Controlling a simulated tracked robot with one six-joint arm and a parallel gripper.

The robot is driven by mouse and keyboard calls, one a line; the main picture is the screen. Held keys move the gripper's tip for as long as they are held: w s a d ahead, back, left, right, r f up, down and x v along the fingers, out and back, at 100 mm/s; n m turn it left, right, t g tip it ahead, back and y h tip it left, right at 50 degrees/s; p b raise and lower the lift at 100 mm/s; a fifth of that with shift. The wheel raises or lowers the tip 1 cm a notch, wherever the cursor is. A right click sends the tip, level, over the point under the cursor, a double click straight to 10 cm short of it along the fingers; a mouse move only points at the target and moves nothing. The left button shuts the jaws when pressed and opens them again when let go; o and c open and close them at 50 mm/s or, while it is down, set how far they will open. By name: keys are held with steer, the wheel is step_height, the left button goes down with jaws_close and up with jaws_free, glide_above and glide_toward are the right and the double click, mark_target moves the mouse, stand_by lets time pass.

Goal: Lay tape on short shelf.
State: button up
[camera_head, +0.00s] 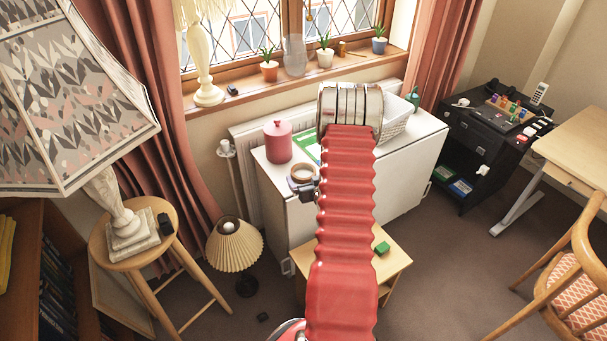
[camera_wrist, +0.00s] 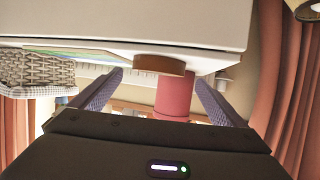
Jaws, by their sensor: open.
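A roll of tape (camera_head: 302,173), a pale ring with a brown side, lies at the near left edge of the white cabinet top (camera_head: 270,183). My gripper (camera_head: 302,190) is at the tape, mostly hidden behind my red arm sleeve in the head view. In the wrist view its open fingers (camera_wrist: 159,77) point towards the tape (camera_wrist: 160,64), which shows between the fingertips. Contact cannot be told. A low wooden shelf or table (camera_head: 396,270) stands in front of the cabinet, partly hidden by my arm; I cannot tell whether it is the short shelf.
A red canister (camera_head: 278,141) stands just behind the tape, also in the wrist view (camera_wrist: 173,97). A white basket (camera_head: 397,118) is farther right on the cabinet. A green block (camera_head: 382,248) sits on the low wooden piece. A pleated lamp (camera_head: 235,245) stands at the left.

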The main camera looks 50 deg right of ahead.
mark_target(301, 168)
steer(key=shift+x, duration=2.55)
steer(key=shift+d, duration=0.15)
steer(key=shift+c, duration=0.2)
steer(key=c, duration=1.2)
steer(key=shift+r, duration=5)
